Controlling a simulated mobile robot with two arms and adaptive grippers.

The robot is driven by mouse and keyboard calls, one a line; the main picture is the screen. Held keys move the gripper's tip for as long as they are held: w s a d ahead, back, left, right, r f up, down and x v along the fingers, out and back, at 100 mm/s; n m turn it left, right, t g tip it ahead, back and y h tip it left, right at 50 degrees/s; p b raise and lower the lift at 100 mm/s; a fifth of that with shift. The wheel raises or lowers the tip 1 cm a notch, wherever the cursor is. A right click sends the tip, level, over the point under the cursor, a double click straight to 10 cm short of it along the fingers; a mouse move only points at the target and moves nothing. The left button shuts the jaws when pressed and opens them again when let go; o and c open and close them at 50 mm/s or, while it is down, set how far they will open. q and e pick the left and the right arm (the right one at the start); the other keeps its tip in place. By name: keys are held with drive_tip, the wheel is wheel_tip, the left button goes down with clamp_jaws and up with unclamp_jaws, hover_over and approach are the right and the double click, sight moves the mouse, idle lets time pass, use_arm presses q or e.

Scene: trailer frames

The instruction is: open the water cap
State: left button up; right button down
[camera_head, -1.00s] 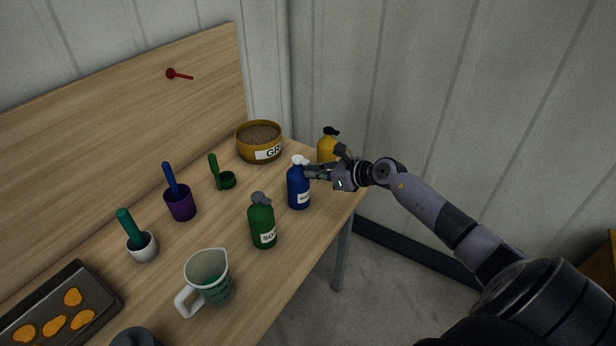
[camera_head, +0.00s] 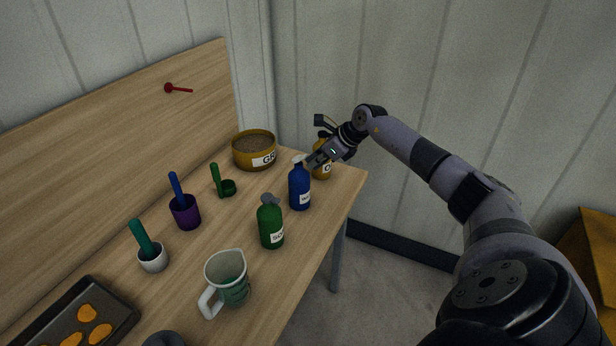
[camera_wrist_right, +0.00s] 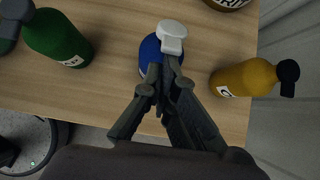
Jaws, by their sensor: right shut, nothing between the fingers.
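The blue bottle (camera_head: 299,190) with a white pump cap (camera_head: 298,160) stands upright near the table's right edge. Its label is too small to read surely. My right gripper (camera_head: 314,163) is shut and empty, just right of the cap in the head view. In the right wrist view, the gripper (camera_wrist_right: 161,84) lies over the blue bottle (camera_wrist_right: 150,48), with its fingertips just below the white cap (camera_wrist_right: 172,32). I cannot tell whether they touch it. My left gripper is not in view.
A yellow bottle (camera_head: 322,168) stands close behind my right gripper, and a green bottle (camera_head: 270,226) stands in front of the blue one. A jug (camera_head: 226,279), cups, a bowl (camera_head: 243,152) and a tray (camera_head: 128,306) are also on the wooden table (camera_head: 215,226).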

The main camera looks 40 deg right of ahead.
sight(296, 159)
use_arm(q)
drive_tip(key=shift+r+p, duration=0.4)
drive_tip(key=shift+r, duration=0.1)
use_arm(e)
drive_tip(key=shift+w+a+r+g+h, duration=0.25)
drive_tip(key=shift+w+a+r+g, duration=0.05)
drive_tip(key=shift+w+r+g, duration=0.35)
drive_tip(key=shift+w+a+r+g+h, duration=0.25)
drive_tip(key=shift+w+r+g, duration=0.35)
drive_tip(key=shift+r, duration=0.15)
drive_tip(key=shift+w+a+r+g+h, duration=0.2)
drive_tip(key=shift+w+a+r+g, duration=0.1)
drive_tip(key=shift+w+r+g, duration=0.35)
drive_tip(key=shift+r, duration=0.1)
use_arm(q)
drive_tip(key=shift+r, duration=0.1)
use_arm(e)
drive_tip(key=shift+r, duration=0.1)
